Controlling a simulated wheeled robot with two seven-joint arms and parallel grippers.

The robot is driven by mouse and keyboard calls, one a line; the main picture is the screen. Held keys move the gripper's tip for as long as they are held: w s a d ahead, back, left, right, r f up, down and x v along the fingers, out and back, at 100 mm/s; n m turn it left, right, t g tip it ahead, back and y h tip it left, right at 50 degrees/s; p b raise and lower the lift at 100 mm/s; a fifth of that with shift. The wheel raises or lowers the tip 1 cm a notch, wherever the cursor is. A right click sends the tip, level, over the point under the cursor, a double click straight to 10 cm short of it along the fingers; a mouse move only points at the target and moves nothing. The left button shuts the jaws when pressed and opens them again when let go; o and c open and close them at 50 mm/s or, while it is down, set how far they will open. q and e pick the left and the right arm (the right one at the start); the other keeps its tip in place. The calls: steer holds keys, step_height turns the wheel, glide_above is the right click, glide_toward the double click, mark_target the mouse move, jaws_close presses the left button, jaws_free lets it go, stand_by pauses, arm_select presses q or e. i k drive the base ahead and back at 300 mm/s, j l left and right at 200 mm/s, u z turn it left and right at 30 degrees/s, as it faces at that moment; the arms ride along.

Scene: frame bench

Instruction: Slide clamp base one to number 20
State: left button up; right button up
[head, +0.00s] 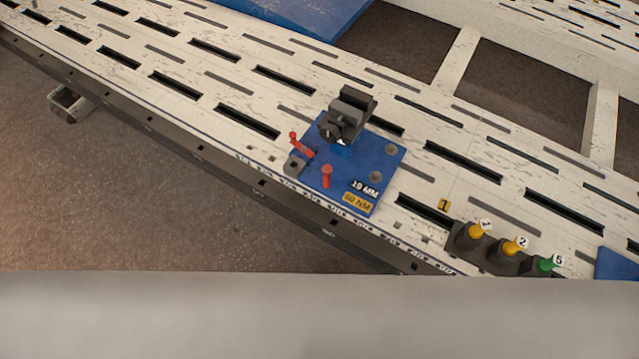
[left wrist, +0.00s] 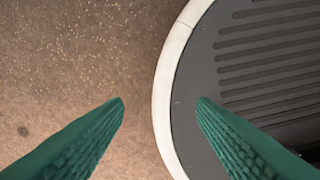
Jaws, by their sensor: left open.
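A blue clamp base (head: 350,160) sits on the white slotted bench (head: 215,80) in the head view. It carries a dark clamp head (head: 347,117) marked 1, a red lever (head: 300,145), a red knob (head: 327,175) and labels reading 19 MM and a yellow NM label. A number scale (head: 330,208) runs along the bench's front edge; its numbers are too small to read. My left gripper (left wrist: 160,105) shows only in the left wrist view, open and empty above the floor and a dark ribbed round-edged surface. My right gripper is in neither view.
A dark block with yellow and green knobs (head: 500,245) marked 1, 2 and 5 stands right of the base. A yellow tag 1 (head: 444,204) lies near it. Other blue plates show at the top (head: 290,15) and right edge (head: 618,264). Bench left of the base is clear.

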mark_target(342, 172)
steer(key=j+z, duration=0.45)
steer(key=j, duration=1.05)
